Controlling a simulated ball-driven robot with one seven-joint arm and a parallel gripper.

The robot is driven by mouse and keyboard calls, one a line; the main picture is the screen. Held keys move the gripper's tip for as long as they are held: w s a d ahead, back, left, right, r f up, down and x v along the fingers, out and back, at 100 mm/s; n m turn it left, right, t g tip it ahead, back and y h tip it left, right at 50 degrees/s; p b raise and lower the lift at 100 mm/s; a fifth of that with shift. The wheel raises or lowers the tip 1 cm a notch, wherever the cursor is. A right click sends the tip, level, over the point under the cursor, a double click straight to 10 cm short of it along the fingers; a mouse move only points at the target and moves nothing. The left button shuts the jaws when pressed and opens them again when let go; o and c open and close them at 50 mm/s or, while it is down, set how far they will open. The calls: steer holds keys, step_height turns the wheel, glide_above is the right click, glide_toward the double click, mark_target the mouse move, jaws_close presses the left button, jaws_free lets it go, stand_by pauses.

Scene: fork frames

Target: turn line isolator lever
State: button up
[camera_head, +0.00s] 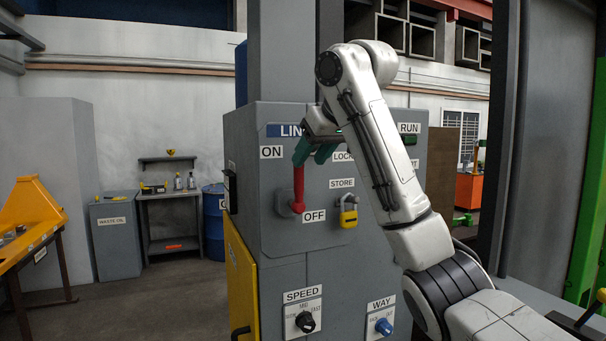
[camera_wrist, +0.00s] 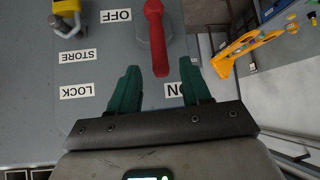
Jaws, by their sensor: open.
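The red lever (camera_head: 298,188) is on the front of a grey cabinet, in its upper left part. It points upward from its grey mount (camera_head: 287,206), with its top near the ON label (camera_head: 271,152) and its lower end beside the OFF label (camera_head: 314,216). In the wrist view the lever (camera_wrist: 154,35) appears upside down. My gripper (camera_head: 310,156) has green fingers and is open at the lever's upper end. In the wrist view, the lever's tip appears between the spread fingertips of my gripper (camera_wrist: 161,68). No contact is clear.
A yellow padlock (camera_head: 348,213) hangs under the STORE label (camera_head: 341,183), right of the lever. The SPEED knob (camera_head: 305,321) and WAY knob (camera_head: 384,326) are lower down. My forearm covers part of the cabinet's right side. Floor left of the cabinet is clear.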

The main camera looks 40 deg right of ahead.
steer(key=shift+v, duration=1.65)
